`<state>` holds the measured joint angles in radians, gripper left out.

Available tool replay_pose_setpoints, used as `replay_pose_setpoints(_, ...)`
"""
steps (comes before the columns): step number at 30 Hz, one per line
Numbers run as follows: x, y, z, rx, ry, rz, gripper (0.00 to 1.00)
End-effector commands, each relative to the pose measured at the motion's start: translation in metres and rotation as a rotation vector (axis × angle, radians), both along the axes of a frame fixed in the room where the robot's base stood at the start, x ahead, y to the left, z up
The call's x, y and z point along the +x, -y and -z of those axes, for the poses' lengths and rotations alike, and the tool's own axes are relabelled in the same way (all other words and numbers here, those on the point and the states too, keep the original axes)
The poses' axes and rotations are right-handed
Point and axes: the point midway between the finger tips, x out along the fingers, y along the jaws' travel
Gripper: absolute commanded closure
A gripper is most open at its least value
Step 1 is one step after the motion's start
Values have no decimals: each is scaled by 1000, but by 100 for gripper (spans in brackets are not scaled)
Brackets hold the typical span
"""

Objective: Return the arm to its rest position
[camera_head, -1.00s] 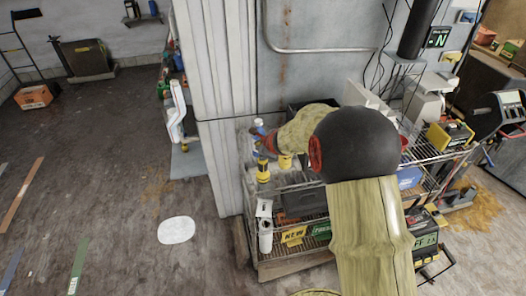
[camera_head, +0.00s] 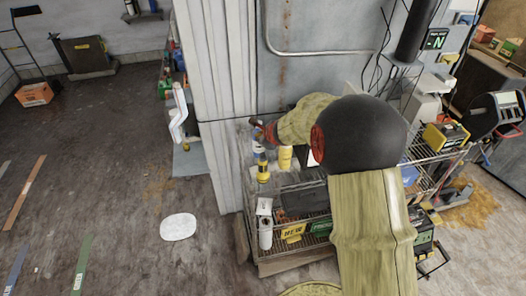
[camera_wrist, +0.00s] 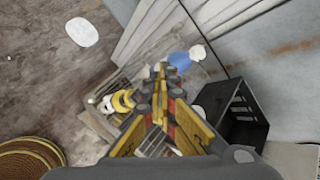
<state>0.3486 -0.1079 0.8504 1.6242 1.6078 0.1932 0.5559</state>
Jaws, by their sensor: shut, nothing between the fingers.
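My arm reaches from the lower right of the head view, over a wire shelf cart (camera_head: 262,250), with its dark rounded joint above the cart. My gripper (camera_head: 258,130) is at the cart's upper left, partly hidden behind my arm's red part. In the wrist view its yellow and dark fingers (camera_wrist: 160,72) are together, with nothing seen between them. A blue and white bottle (camera_head: 259,152) stands just below the gripper in the head view; I cannot tell if they touch. A blue object (camera_wrist: 180,62) shows beside the fingertips in the wrist view.
A yellow container (camera_head: 285,158) stands on the cart. A black crate (camera_wrist: 237,112) is right of the fingers. A ribbed wall panel (camera_head: 217,60) rises behind the cart. The floor to the left is mostly open, with a white oval patch (camera_head: 178,227).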

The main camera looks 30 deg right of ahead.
Motion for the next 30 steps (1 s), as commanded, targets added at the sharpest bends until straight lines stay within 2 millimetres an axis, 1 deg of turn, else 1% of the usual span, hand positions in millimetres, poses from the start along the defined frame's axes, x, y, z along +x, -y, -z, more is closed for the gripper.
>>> replay_pose_setpoints(15, 0, -1, 1, -10, 0, -14, 100)
replay_pose_setpoints(17, 1, -9, 0, -28, 2, -72, 100)
replay_pose_setpoints(18, -1, -17, 3, -52, -4, -135, 100)
replay_pose_setpoints(20, -13, -32, 15, -87, -32, -244, 100)
replay_pose_setpoints(21, -23, -44, 20, -117, -49, -331, 100)
replay_pose_setpoints(23, -40, -63, 19, -173, -68, -481, 100)
replay_pose_setpoints(26, -77, -97, 10, -286, -89, -755, 100)
replay_pose_setpoints(27, -94, -112, 7, -335, -96, -869, 100)
replay_pose_setpoints(29, -124, -131, 3, -414, -107, -1040, 100)
replay_pose_setpoints(30, -145, -142, 1, -469, -117, -1152, 100)
